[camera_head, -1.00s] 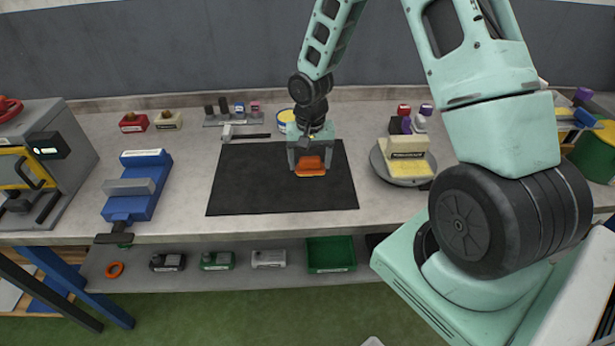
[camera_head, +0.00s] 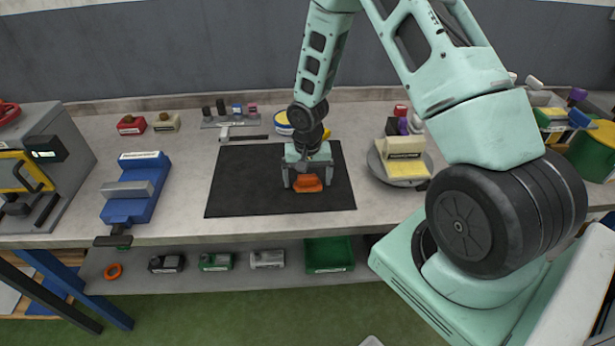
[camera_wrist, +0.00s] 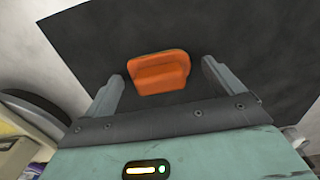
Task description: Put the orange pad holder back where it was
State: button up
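The orange pad holder (camera_head: 308,184) is on the black mat (camera_head: 255,200), toward the mat's right side. It also shows in the wrist view (camera_wrist: 160,74), a flat orange plate with a raised block. My gripper (camera_head: 306,183) is open around it, with one finger on each side. In the wrist view the fingers (camera_wrist: 165,88) stand apart from the holder, with a gap on both sides. Part of the holder is hidden by my gripper in the head view.
A round turntable (camera_head: 378,165) bearing a cream and yellow block (camera_head: 405,160) stands right of the mat. A blue vise (camera_head: 135,190) is on the left, and a hammer (camera_head: 224,133) lies behind the mat. The mat's left part is clear. A lower shelf holds a green bin (camera_head: 328,254).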

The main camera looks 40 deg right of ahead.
aim_at(308, 175)
notch_tip(308, 175, up, 11)
jog(key=b, duration=0.2)
jog(key=s+a+r+n, duration=0.4)
jog(key=a+r, duration=0.2)
jog(key=a, duration=0.4)
jog(key=s+a+r+n, duration=0.3)
jog(key=s+a+n, duration=0.2)
jog(key=s, duration=0.5)
jog(key=s+a+r+n, duration=0.3)
jog(key=s+a+n, duration=0.2)
jog(key=s+a, duration=0.4)
jog(key=shift+s+a+r+n+y, duration=0.2)
jog(key=shift+s+a+n+y, duration=0.1)
jog(key=shift+s, duration=0.35)
